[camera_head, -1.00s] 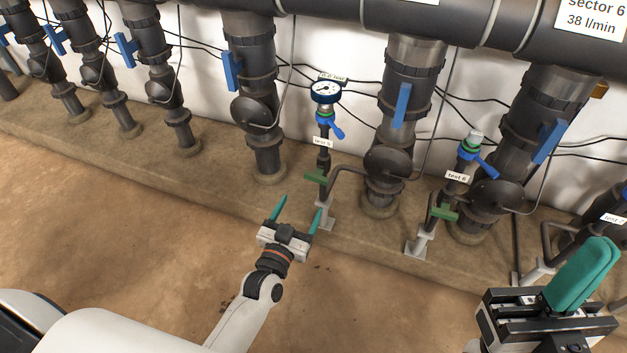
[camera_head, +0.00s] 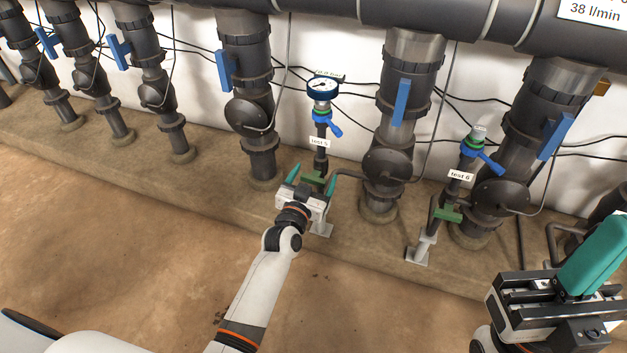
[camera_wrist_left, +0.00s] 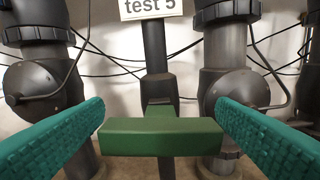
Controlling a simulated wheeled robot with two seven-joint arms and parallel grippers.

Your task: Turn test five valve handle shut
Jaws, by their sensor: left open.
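The test 5 valve handle (camera_head: 312,179) is a green bar low on the thin dark riser under the "test 5" label (camera_head: 319,141). In the left wrist view the green handle (camera_wrist_left: 160,138) lies level, crosswise to the riser, with a narrow gap to each finger. My left gripper (camera_head: 312,178) is open, its teal fingers on either side of the handle. I cannot tell how deep the handle sits between them. My right gripper (camera_head: 606,240) is at the lower right, far from the handle; I cannot tell whether its fingers are apart.
A pressure gauge (camera_head: 321,87) and blue lever (camera_head: 334,130) sit above the handle. Thick pipes with black round housings (camera_head: 387,166) stand on both sides. The test 6 riser has its own green handle (camera_head: 447,214). The brown floor in front is clear.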

